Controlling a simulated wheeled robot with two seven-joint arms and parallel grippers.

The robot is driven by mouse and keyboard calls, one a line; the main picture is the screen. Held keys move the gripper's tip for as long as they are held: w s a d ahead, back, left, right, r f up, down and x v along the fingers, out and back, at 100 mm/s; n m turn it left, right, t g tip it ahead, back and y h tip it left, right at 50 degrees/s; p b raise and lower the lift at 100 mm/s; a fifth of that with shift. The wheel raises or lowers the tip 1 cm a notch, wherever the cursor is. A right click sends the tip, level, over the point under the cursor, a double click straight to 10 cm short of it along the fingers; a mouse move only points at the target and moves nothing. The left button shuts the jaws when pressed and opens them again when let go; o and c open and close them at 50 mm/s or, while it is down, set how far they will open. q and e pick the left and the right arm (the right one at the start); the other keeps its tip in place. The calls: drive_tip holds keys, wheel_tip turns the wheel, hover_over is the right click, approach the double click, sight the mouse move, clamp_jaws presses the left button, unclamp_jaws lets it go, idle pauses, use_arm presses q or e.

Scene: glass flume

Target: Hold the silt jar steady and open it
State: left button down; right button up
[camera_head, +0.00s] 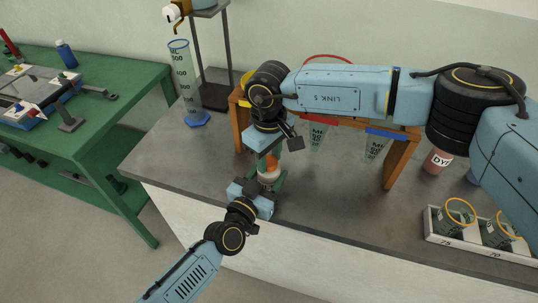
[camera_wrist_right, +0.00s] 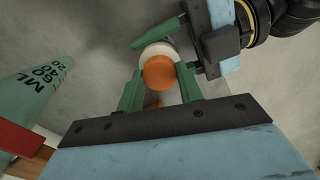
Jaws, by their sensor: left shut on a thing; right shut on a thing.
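The silt jar (camera_head: 268,176) stands on the grey worktop between my two grippers, with a pale body and an orange lid (camera_wrist_right: 159,73). My right gripper (camera_head: 270,156) comes down from above and is shut on the lid. In the right wrist view, the green fingers of my right gripper (camera_wrist_right: 159,85) lie on either side of the lid. My left gripper (camera_head: 270,183) reaches in from the front and is shut on the jar's body, below the lid. The grippers hide much of the jar, and I cannot tell whether the lid has turned.
A wooden rack (camera_head: 397,165) with graduated cones stands just behind. A tall graduated cylinder (camera_head: 184,78) with a blue base is at the back left. A dye jar (camera_head: 437,161) and a white tray (camera_head: 480,248) with beakers are at right. The worktop left of the jar is clear.

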sight(269, 160)
drive_tip(key=shift+r, duration=0.1)
idle(0.4)
drive_tip(key=shift+r, duration=1)
drive_tip(key=shift+r, duration=2)
use_arm(q)
drive_tip(key=c, duration=0.5)
unclamp_jaws()
